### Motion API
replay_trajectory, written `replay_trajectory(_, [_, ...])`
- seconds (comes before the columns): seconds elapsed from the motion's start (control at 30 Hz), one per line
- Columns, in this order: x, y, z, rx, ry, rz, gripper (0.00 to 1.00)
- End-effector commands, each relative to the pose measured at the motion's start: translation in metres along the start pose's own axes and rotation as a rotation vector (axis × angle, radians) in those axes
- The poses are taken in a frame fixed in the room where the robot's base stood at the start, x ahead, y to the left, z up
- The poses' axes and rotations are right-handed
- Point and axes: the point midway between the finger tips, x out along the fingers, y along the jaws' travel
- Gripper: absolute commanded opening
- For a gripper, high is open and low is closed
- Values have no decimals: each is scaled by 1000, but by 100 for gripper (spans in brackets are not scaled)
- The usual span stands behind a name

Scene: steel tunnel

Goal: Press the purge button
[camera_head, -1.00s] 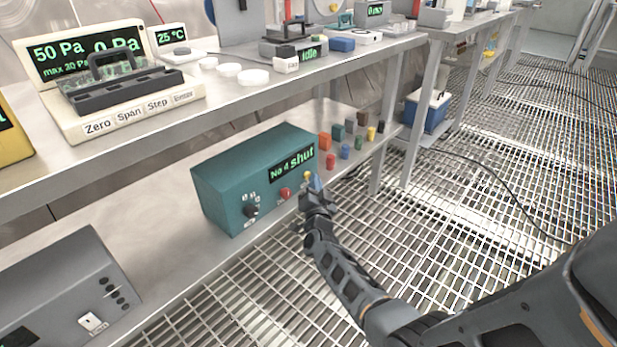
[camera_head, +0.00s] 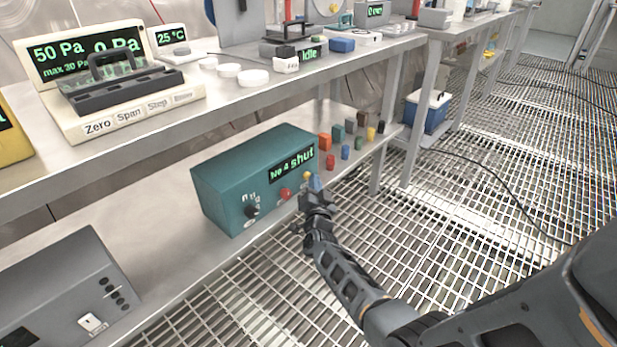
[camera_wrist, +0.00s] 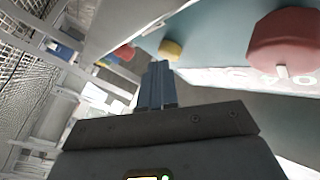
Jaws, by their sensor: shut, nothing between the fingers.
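A teal box (camera_head: 225,183) on the lower shelf has a display reading "No 4 shut". I cannot read which one is labelled purge. My gripper (camera_head: 316,182) is shut and empty, its blue fingertips close to the yellow button. In the wrist view the fingertips (camera_wrist: 158,68) sit just below the yellow button (camera_wrist: 171,48); I cannot tell whether they touch it.
Several small coloured blocks (camera_head: 345,152) stand on the lower shelf right of the box. A grey box (camera_head: 60,285) is at the near left. The upper bench (camera_head: 300,82) overhangs behind and holds instruments. A shelf leg (camera_head: 378,166) stands to the right. The grated floor in front is open.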

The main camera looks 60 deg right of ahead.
Motion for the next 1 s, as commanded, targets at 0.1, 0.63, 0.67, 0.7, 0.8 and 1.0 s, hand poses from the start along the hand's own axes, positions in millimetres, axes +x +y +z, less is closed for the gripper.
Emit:
replay_trajectory(0.1, [-4,2,-4,0,0,0,0])
replay_trajectory(0.63, [-12,8,-9,0,0,1,0])
replay_trajectory(0.67, [-13,9,-10,0,0,1,0])
replay_trajectory(0.7, [-16,11,-12,-1,0,1,0])
replay_trajectory(0.8, [-22,16,-17,-1,0,1,0])
replay_trajectory(1.0, [-35,25,-26,0,0,1,0])
